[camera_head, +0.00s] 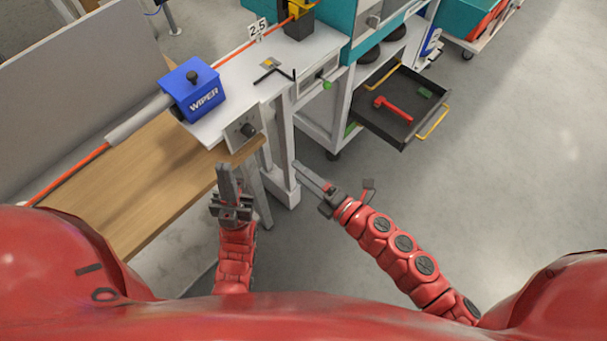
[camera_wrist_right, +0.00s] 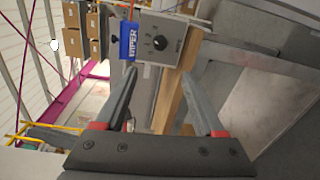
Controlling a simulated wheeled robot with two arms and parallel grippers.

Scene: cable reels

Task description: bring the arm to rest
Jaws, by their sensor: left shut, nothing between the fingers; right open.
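My left gripper (camera_head: 228,182) is shut and empty, pointing up near the front edge of the wooden bench at the left. My right gripper (camera_head: 312,176) is out over the floor to the right of the bench leg, with nothing seen between its fingers. In the right wrist view its two fingers (camera_wrist_right: 158,95) stand apart, open and empty. The blue wiper box (camera_head: 192,88) and the control box with a dark knob (camera_head: 243,129) are beyond the grippers; the knob box (camera_wrist_right: 162,42) also shows in the right wrist view. Neither gripper appears to touch anything.
The wooden bench top (camera_head: 150,165) is bare at the left. An orange cable (camera_head: 70,173) runs through the wiper. An open drawer (camera_head: 375,125) with a red tool (camera_head: 393,108) juts out at the right. Grey floor (camera_head: 500,170) is clear at the right.

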